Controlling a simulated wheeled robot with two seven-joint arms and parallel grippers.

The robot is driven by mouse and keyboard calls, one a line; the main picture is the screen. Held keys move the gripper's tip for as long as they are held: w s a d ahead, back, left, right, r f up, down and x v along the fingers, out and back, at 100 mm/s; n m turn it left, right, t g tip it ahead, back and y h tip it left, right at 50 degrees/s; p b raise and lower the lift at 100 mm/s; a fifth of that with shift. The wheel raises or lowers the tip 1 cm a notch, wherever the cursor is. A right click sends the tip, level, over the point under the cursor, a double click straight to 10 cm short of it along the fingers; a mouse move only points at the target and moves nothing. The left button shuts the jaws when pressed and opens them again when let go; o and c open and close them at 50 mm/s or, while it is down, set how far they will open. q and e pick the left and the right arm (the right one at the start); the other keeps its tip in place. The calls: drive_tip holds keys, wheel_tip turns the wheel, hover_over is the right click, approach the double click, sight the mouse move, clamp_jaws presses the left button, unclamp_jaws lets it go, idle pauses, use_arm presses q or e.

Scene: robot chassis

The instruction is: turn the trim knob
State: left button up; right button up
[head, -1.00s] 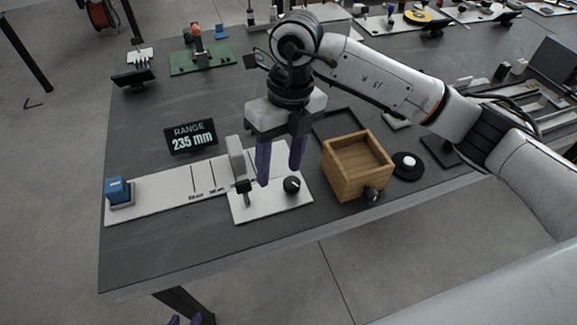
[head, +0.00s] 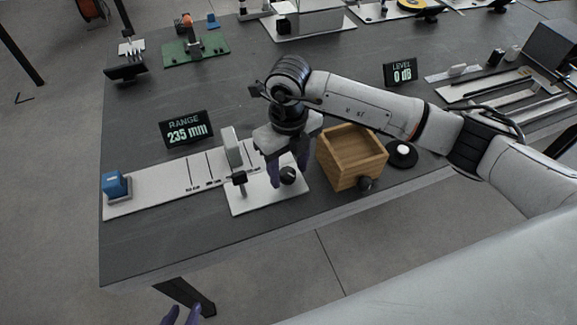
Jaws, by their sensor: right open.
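A round black knob (head: 288,176) with a pale mark sits on a white plate (head: 255,202) near the table's front edge; I take it to be the trim knob. My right gripper (head: 287,170) points down over it, open, with its purple fingers to the left and right of the knob. Whether they touch it I cannot tell. A second black knob or handle (head: 239,178) stands on the same plate to the left. My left gripper (head: 181,317) shows only as two purple fingertips at the bottom edge, apart and empty, below the table.
A wooden box (head: 352,160) with a dark knob on its front stands close right of my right gripper. An upright grey plate (head: 232,147) stands to the left, beside a white rail with a blue block (head: 115,185). A display (head: 186,129) reads RANGE 235 mm; another (head: 400,72) reads LEVEL 0 dB.

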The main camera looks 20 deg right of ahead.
drive_tip(key=c, duration=1.1)
drive_tip(key=shift+o, duration=0.2)
